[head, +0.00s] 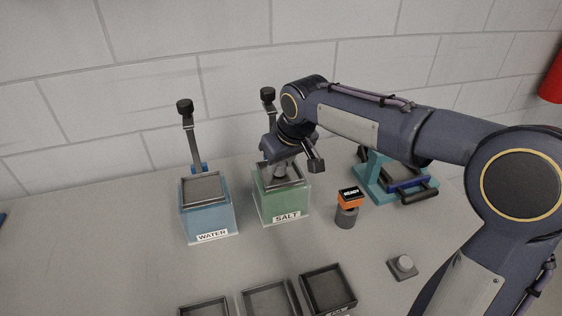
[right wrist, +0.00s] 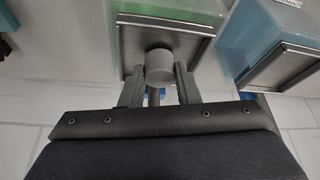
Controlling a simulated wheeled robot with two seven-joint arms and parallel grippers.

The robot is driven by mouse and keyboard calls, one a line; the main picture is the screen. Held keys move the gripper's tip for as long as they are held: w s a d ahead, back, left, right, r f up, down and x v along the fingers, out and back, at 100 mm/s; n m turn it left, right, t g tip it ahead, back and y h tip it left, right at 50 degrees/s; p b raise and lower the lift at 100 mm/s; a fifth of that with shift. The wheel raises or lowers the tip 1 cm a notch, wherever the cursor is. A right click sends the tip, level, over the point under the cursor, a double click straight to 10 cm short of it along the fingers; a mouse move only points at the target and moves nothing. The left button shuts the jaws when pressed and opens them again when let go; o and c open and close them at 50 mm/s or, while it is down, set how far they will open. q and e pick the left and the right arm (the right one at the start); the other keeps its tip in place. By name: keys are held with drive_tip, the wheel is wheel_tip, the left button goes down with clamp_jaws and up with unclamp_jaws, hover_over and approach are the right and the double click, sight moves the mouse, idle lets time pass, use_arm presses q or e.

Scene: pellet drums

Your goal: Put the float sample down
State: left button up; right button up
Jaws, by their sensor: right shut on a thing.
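My right gripper (head: 281,165) is over the top of the green drum labelled SALT (head: 283,205), pointing down. In the right wrist view its two fingers (right wrist: 159,84) are shut on a pale grey cylinder, the float sample (right wrist: 159,66), which is against the background of the drum's grey-rimmed top (right wrist: 128,38). I cannot tell how far the sample is above or inside the drum's top. The blue drum labelled WATER (head: 207,215) stands to the left of the green one, and its corner shows in the right wrist view (right wrist: 280,62). My left gripper is not in view.
Black-knobbed levers (head: 188,125) rise behind the drums. Dark trays (head: 328,288) line the front. A teal device (head: 375,180) stands behind my arm.

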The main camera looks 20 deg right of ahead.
drive_tip(key=shift+f, duration=0.15)
drive_tip(key=o, duration=1)
drive_tip(key=shift+r, duration=0.2)
drive_tip(key=v, duration=1.2)
drive_tip(key=s+d+f+m+y, duration=0.1)
drive_tip(key=s+d+f, duration=0.25)
drive_tip(key=s, duration=0.35)
drive_tip(key=s+d+f+m+y, duration=0.1)
drive_tip(key=s+d+f+m, duration=0.2)
drive_tip(key=s, duration=0.4)
drive_tip(key=shift+m+t+y, duration=0.3)
drive_tip(key=shift+m+t, duration=0.3)
drive_tip(key=shift+t, duration=0.1)
drive_tip(key=s+f, duration=0.3)
drive_tip(key=s+a+f, duration=0.1)
drive_tip(key=s+f, duration=0.2)
drive_tip(key=s+a+f, duration=0.1)
drive_tip(key=s+f, duration=0.2)
drive_tip(key=f, duration=0.1)
drive_tip(key=shift+s+p, duration=0.25)
drive_tip(key=shift+p, duration=0.1)
